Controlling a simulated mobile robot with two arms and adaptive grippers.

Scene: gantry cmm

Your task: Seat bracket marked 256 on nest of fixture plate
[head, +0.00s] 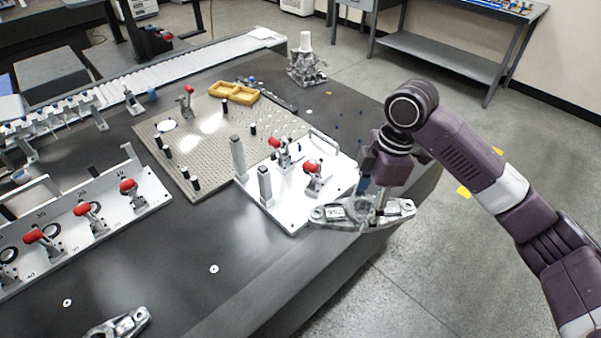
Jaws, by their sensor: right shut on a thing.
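My right gripper (367,193) is shut on a silver metal bracket (392,209) and holds it level near the table's right edge. The white fixture plate (290,214) lies on the dark table just left of the bracket. It carries two upright grey posts, red-handled toggle clamps (312,167) and a wire handle. The bracket's left end overlaps the plate's right front corner in the picture; I cannot tell its height above it. My left gripper is not in view.
A perforated plate (200,165) with black posts and a yellow tray (233,92) lies behind the fixture plate. A white clamp rack (85,222) stands at left. Another metal bracket (122,324) lies at the front left, and a metal part (306,68) stands at the back. The front middle table is mostly clear.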

